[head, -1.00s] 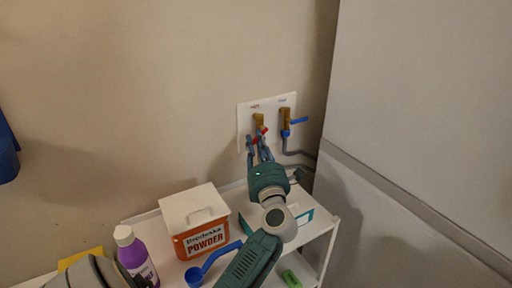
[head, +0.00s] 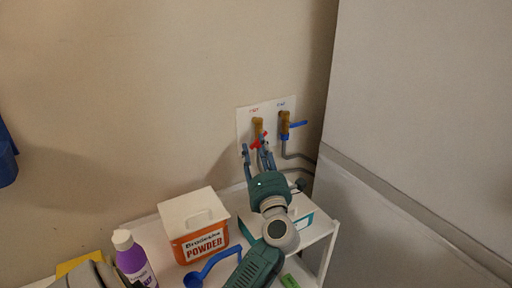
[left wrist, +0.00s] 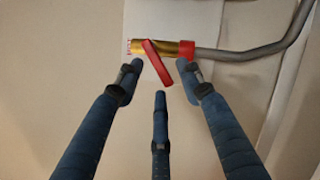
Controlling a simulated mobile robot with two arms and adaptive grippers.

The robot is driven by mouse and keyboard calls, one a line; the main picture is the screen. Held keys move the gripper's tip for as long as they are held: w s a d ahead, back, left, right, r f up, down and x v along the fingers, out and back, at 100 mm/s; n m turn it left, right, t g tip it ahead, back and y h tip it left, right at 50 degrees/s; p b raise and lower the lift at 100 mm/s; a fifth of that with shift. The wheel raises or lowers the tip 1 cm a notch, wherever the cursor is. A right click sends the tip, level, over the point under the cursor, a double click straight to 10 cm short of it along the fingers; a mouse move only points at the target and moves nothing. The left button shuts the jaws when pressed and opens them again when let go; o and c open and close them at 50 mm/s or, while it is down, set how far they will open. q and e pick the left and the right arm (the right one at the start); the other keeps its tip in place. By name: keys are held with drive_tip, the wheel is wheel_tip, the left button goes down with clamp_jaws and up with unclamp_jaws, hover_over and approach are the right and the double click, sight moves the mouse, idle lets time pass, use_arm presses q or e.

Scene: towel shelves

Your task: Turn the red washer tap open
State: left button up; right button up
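The red washer tap lever (head: 257,142) is on a brass valve (head: 258,126) on the white wall plate. The left wrist view shows the red lever (left wrist: 157,62) slanting across the brass valve body (left wrist: 178,48), closer to crosswise than in line with it. My left gripper (head: 258,156) is in front of the valve, fingers towards it. In the wrist view, its blue fingers (left wrist: 160,75) are spread, with the lever in the gap between the two upper fingertips. I cannot tell whether a finger touches the lever.
A blue-handled tap (head: 297,124) sits right of the red one, with grey hoses (head: 296,157) below. A shelf (head: 322,230) below holds a powder box (head: 194,225), a purple bottle (head: 134,260), a blue scoop (head: 210,264) and a white-and-teal box (head: 301,220). A large pale panel stands at right.

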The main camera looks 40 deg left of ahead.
use_arm(q)
drive_tip(key=v, duration=1)
drive_tip(key=shift+d, duration=0.25)
drive_tip(key=shift+s+f, duration=0.1)
